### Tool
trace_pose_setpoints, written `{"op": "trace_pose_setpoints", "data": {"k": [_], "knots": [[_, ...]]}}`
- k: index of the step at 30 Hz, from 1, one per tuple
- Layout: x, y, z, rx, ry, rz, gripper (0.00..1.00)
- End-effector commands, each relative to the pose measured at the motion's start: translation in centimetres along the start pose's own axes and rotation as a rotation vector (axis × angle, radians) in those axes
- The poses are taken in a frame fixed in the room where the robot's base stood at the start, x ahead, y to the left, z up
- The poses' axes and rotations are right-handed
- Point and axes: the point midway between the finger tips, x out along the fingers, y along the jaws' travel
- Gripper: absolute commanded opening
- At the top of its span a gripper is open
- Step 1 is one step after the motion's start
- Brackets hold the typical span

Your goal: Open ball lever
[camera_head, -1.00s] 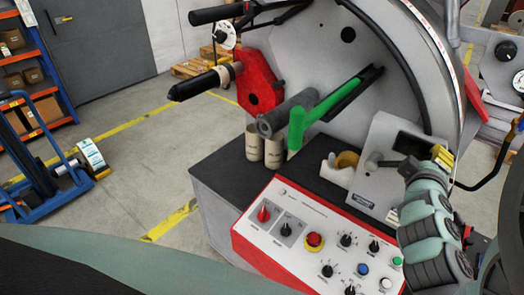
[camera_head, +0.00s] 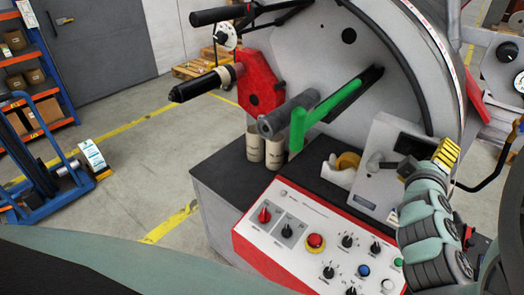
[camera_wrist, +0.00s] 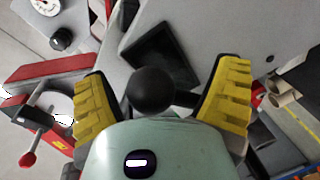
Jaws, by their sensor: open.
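The lever's black ball (camera_wrist: 153,88) is at the middle of the wrist view, between the two yellow-padded fingers of my gripper (camera_wrist: 163,72). The fingers are spread, with gaps showing on both sides of the ball. A dark rod runs from the ball toward the right finger. In the head view, my gripper (camera_head: 441,157) is at the right, beside the grey panel of the machine. One yellow pad shows there; the other finger is hard to make out. The ball seems to be the dark shape (camera_head: 407,168) just left of the pad, partly hidden.
The red-edged control panel (camera_head: 310,235) with several knobs and buttons lies below and left of my gripper. The machine's curved housing rises behind.

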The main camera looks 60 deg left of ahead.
Motion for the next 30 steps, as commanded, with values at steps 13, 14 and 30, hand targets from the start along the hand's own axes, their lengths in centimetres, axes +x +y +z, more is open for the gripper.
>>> {"op": "trace_pose_setpoints", "data": {"k": [13, 14, 30], "knots": [[-4.2, -0.1, 0.1, -0.001, 0.000, -0.001, 0.88], [-4.6, -0.1, 0.1, -0.001, -0.001, -0.002, 0.88], [-7.5, 0.0, 0.0, 0.000, 0.000, 0.001, 0.88]]}}
